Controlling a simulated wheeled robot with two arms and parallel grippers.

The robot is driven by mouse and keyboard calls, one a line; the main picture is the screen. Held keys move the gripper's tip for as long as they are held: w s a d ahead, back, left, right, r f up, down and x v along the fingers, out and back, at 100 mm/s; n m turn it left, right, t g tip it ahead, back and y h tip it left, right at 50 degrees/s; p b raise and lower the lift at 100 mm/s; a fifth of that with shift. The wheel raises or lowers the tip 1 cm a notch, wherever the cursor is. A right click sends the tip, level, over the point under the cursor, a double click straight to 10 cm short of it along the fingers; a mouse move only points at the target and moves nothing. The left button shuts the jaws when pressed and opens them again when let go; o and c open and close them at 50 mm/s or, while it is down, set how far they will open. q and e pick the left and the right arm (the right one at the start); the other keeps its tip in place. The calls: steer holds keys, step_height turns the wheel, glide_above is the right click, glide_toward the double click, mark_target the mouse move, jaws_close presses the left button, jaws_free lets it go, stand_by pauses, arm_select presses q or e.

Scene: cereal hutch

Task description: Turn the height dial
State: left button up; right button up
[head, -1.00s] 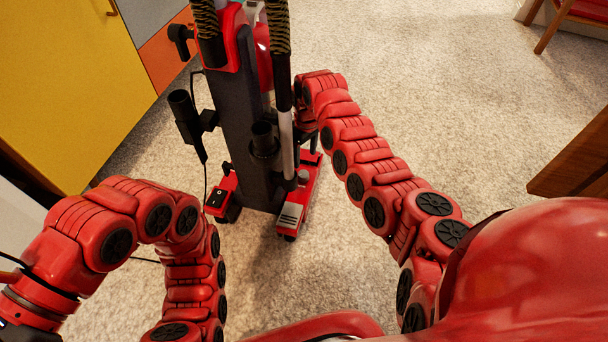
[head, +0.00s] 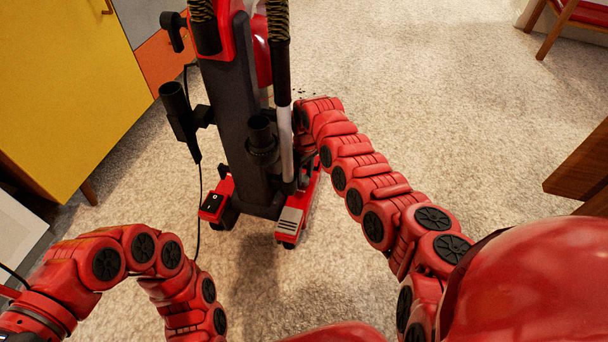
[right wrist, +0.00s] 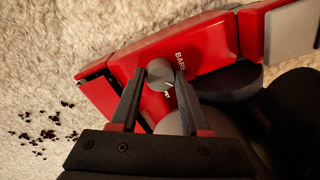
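An upright red and black vacuum cleaner (head: 243,130) stands on the carpet in the head view. Its red floor head also shows in the right wrist view (right wrist: 212,45), with part of a white label. A small round grey dial (right wrist: 159,75) sits on this red housing. My right gripper (right wrist: 160,72) has one finger on each side of the dial, with the fingertips very close to its edges. I cannot tell whether they touch it. In the head view the cleaner and my arm hide this gripper. My left arm is at lower left; its gripper is out of frame.
A yellow cabinet (head: 60,90) stands at the left. A wooden piece of furniture (head: 585,170) is at the right edge and a red chair (head: 575,15) at the far right. Dark crumbs (right wrist: 42,130) lie on the carpet beside the floor head. Open carpet lies right of the cleaner.

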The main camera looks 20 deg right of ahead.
jaws_close()
stand_by(1.2)
steer(key=o, duration=0.6)
jaws_free()
